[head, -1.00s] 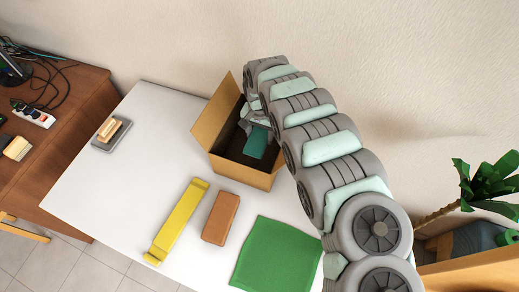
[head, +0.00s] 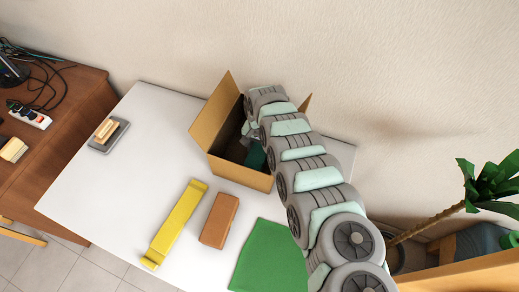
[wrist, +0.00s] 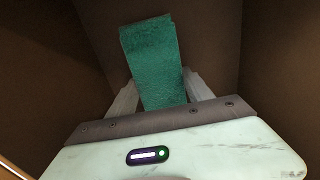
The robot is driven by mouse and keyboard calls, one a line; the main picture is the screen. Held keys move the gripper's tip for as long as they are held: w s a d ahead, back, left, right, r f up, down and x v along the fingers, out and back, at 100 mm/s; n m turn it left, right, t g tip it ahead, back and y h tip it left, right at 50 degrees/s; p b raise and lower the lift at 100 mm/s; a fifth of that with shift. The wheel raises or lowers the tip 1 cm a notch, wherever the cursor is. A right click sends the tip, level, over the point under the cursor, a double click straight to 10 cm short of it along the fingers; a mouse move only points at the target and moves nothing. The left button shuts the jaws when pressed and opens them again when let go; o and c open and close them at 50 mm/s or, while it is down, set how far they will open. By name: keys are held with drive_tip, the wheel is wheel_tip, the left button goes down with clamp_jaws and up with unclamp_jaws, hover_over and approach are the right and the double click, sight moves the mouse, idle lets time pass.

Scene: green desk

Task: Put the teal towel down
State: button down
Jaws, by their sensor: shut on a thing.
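The teal towel (head: 254,156) hangs from my gripper inside the open cardboard box (head: 238,175), and my arm hides part of it. In the wrist view the towel (wrist: 157,62) is a folded strip held between the two pale fingers of my gripper (wrist: 161,92). The brown walls of the box surround it there. My gripper is shut on the towel, and in the head view its fingers are mostly hidden by the arm and box. Whether the towel touches the box floor I cannot tell.
On the white desk top (head: 115,185) lie a yellow bar (head: 175,223), a brown block (head: 219,220) and a green cloth (head: 268,255) in front of the box. A brush on a grey tray (head: 109,135) lies at the left.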

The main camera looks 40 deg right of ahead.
drive_tip(key=shift+f, duration=0.15)
drive_tip(key=shift+c, duration=2.1)
unclamp_jaws()
wheel_tip(320, 180, up, 12)
drive_tip(key=p, duration=0.2)
